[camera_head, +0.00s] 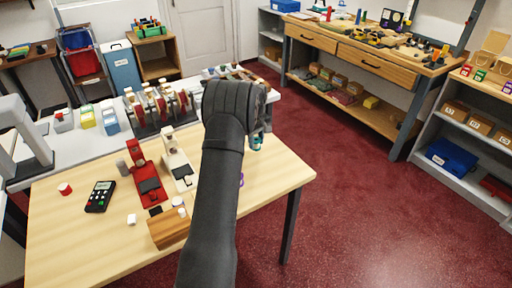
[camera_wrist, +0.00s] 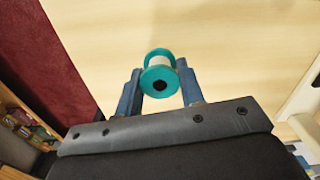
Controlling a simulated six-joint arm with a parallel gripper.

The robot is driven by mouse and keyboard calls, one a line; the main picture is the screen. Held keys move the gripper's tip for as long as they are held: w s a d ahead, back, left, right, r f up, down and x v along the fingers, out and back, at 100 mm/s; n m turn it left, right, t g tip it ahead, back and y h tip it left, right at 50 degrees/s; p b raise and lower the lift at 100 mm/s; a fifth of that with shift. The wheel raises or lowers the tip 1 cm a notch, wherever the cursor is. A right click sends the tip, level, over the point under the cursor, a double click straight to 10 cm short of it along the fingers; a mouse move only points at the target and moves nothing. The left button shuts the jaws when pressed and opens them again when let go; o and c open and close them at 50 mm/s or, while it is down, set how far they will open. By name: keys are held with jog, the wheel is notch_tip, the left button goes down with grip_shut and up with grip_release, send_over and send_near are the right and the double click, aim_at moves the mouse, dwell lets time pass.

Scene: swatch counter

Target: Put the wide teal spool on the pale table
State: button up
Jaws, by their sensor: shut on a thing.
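The wide teal spool (camera_wrist: 160,78) has teal flanges, a pale winding and a dark centre hole. It sits between the two blue fingers of my gripper (camera_head: 260,134), which is shut on it. In the head view a small teal part of the spool (camera_head: 257,143) shows below the fingers; my arm hides much around it. The pale table (camera_head: 272,180) lies under the gripper, and its bare top fills the wrist view behind the spool. I cannot tell whether the spool touches the tabletop.
Red (camera_head: 149,184) and white (camera_head: 178,160) devices, a dark calculator-like device (camera_head: 99,197) and a wooden block (camera_head: 168,229) stand on the table's left and middle. A white counter (camera_head: 80,147) with several spools adjoins behind. The table's right part looks mostly clear, ending above red floor.

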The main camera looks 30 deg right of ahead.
aim_at(256, 147)
jog(key=shift+f, duration=1.55)
jog(key=shift+f, duration=0.2)
jog(key=o, duration=1)
jog(key=shift+c, duration=0.2)
jog(key=shift+r, duration=0.1)
notch_tip(256, 147, up, 12)
jog(key=shift+r, duration=0.1)
